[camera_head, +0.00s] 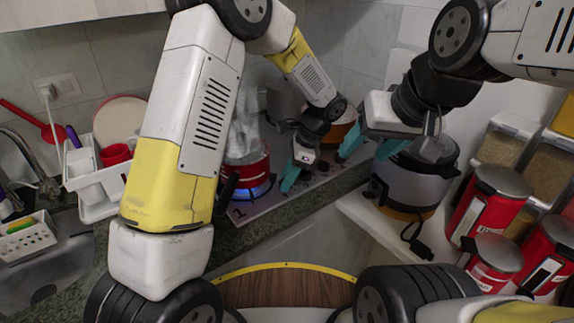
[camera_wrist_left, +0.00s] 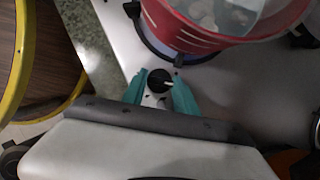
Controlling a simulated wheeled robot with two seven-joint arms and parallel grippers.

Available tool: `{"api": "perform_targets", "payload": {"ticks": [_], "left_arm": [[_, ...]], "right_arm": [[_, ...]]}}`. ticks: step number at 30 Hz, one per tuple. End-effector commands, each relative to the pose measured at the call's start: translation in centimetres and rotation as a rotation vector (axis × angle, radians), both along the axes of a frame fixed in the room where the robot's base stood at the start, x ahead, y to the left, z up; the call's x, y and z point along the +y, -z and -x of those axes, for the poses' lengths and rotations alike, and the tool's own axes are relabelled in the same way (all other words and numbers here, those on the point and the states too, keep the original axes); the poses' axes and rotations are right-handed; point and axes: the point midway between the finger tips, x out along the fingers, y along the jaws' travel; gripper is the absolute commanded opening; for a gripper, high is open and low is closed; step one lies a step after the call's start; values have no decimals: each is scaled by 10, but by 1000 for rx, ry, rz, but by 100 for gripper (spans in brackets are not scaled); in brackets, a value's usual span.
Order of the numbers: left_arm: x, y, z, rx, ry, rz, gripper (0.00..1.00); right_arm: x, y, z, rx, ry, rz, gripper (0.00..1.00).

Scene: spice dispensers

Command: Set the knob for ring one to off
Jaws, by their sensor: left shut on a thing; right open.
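My left gripper (camera_head: 290,180) is low at the front of the stove (camera_head: 262,205). In the left wrist view its two teal fingers (camera_wrist_left: 159,92) are shut around a round black knob (camera_wrist_left: 158,79), whose white mark points to the right. I cannot read a number beside this knob. A second dark knob (camera_wrist_left: 131,9) shows at the top of that view. A "1" is marked on the panel near its left end in the head view. A blue flame (camera_head: 259,190) burns under a red pot (camera_head: 247,172). My right gripper (camera_head: 366,150) is open and empty, above and right of the stove.
Steam (camera_head: 245,125) rises from the red pot. A grey cooker (camera_head: 408,185) stands right of the stove, close below my right gripper. Red canisters (camera_head: 490,205) are at the right. A dish rack (camera_head: 97,185) and sink (camera_head: 60,262) are at the left.

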Motion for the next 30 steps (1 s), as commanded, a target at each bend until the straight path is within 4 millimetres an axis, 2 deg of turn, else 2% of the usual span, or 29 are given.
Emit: {"api": "perform_targets", "payload": {"ticks": [6,15,30], "left_arm": [[0,0,-2,-2,-163,1,0],[0,0,-3,-3,-319,2,0],[0,-1,-3,-2,-374,2,0]], "right_arm": [[0,0,0,0,0,0,57],[0,0,0,0,0,0,57],[0,0,0,0,0,0,57]]}}
